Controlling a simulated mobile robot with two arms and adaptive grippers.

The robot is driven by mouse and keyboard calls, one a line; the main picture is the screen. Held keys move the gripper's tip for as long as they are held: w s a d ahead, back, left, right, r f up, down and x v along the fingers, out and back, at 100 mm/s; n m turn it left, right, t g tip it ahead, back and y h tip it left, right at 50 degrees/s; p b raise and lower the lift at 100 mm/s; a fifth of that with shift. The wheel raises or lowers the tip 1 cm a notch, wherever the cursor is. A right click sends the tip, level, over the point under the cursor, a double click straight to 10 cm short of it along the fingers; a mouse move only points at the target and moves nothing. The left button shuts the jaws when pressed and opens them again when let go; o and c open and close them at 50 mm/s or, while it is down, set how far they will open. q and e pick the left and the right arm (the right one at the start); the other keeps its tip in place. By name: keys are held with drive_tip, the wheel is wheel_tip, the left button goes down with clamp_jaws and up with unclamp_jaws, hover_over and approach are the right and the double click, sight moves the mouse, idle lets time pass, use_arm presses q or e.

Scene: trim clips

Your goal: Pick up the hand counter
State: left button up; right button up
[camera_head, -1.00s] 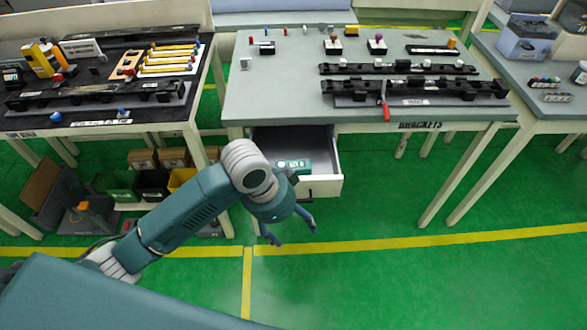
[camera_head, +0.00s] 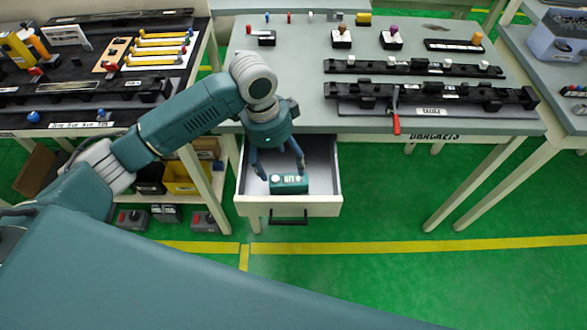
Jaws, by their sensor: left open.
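The hand counter (camera_head: 289,184) is a small teal box with a pale display and a round light knob. My right gripper is not in view.
The middle table (camera_head: 290,75) above the drawer holds black rails, small knobbed fixtures and a red-handled clamp (camera_head: 396,112). A black-topped table (camera_head: 60,118) stands at the left, with bins below. Green floor in front is clear.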

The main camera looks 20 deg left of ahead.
sight(288, 182)
use_arm(q)
drive_tip(key=f, duration=0.5)
drive_tip(key=shift+s+d, duration=0.25)
drive_tip(key=shift+d, duration=0.15)
drive_tip(key=shift+w+d+f+p, duration=0.1)
drive_tip(key=shift+f+p, duration=0.2)
drive_tip(key=shift+p, duration=0.05)
drive_tip(key=f, duration=0.2)
drive_tip(key=f+p, duration=0.1)
drive_tip(key=shift+w+d+f, duration=0.3)
drive_tip(key=shift+d+f, duration=0.1)
drive_tip(key=shift+f, duration=0.4)
drive_tip(key=c, duration=1.3)
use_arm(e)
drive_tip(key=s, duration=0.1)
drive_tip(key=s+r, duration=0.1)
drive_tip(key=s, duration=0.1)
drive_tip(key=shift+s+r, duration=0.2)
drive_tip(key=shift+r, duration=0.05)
